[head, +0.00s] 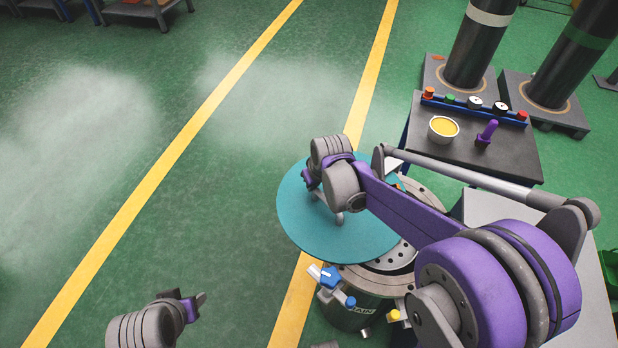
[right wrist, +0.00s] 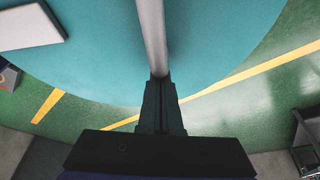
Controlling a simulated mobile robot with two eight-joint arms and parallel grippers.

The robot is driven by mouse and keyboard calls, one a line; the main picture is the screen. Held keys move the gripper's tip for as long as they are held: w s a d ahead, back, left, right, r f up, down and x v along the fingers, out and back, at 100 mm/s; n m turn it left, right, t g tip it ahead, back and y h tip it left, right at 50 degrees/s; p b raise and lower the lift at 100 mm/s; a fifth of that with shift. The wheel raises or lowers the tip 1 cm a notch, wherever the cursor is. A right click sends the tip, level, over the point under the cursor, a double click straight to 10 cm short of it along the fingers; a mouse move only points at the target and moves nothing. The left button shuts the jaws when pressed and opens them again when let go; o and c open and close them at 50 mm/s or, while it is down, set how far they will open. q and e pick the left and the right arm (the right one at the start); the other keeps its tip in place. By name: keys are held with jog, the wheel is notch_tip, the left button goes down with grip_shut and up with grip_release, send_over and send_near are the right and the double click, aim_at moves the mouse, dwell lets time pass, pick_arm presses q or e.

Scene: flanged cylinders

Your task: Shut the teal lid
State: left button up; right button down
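The teal lid (head: 310,232) is a flat disc in the middle of the head view. It lies off to the left of the flanged cylinder (head: 352,312), over part of its top, and part of the bolt-hole flange (head: 398,257) shows to the right. My right gripper (head: 338,216) is above the lid, partly hidden by its own wrist. In the right wrist view the gripper (right wrist: 161,85) meets a grey bar handle (right wrist: 152,35) over the teal surface; its fingers look closed on it. My left gripper (head: 201,300) is low at left, away from the lid; its opening is unclear.
A blue-handled clamp (head: 328,277) sits at the cylinder's front left rim. A dark bench (head: 470,160) with a yellow-topped cup (head: 443,129) and a purple peg (head: 487,133) stands at the upper right, before two tall dark cylinders.

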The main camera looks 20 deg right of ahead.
jog(key=s+d+n, duration=0.1)
jog(key=s, duration=0.1)
jog(key=s+n, duration=0.1)
jog(key=s, duration=0.2)
jog(key=s+d+n, duration=0.1)
jog(key=s, duration=0.2)
jog(key=shift+d+y, duration=0.35)
jog(key=shift+y, duration=0.05)
jog(key=s+d+n, duration=0.1)
jog(key=s, duration=0.1)
jog(key=s+d+n, duration=0.1)
jog(key=s+d, duration=0.1)
jog(key=s, duration=0.1)
jog(key=s+d, duration=0.2)
jog(key=shift+s+n+g+y, duration=0.2)
jog(key=shift+n+g+y, duration=0.2)
pick_arm(q)
jog(key=shift+r, duration=0.15)
pick_arm(e)
jog(key=shift+w, duration=0.1)
